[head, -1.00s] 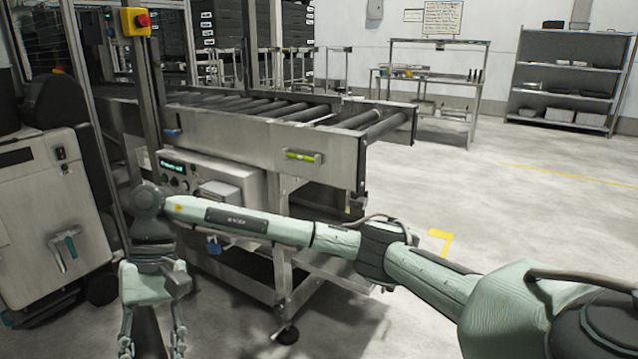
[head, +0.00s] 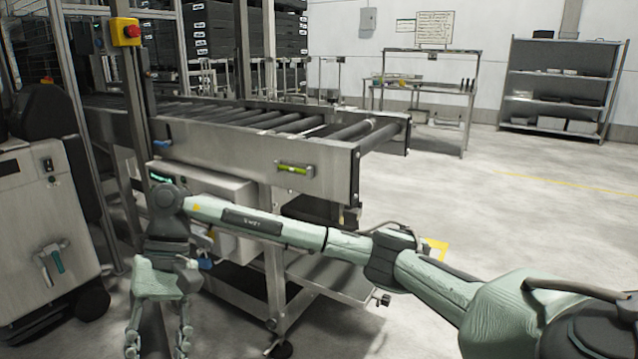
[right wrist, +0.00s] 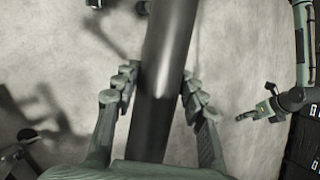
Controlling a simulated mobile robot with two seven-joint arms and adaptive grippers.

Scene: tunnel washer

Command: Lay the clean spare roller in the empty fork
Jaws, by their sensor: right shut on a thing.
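My right gripper (head: 158,335) hangs fingers-down at the lower left of the head view, left of the conveyor frame. It is shut on the dark grey spare roller (right wrist: 158,95), which runs lengthwise between its fingers in the right wrist view. The roller shows only in part in the head view (head: 152,343). The conveyor (head: 255,165) carries several dark rollers across its top. The empty fork is not clearly visible; a wider gap shows among the rollers near the right end. What looks like my left gripper (right wrist: 262,110) is small at the right wrist view's right edge, its opening unclear.
A post with a yellow box and red button (head: 127,32) stands left of the conveyor. A green spirit level (head: 295,169) is on its side plate. A white machine (head: 45,225) stands at left. Floor right of the conveyor is open, before a bench (head: 425,90) and shelves (head: 560,85).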

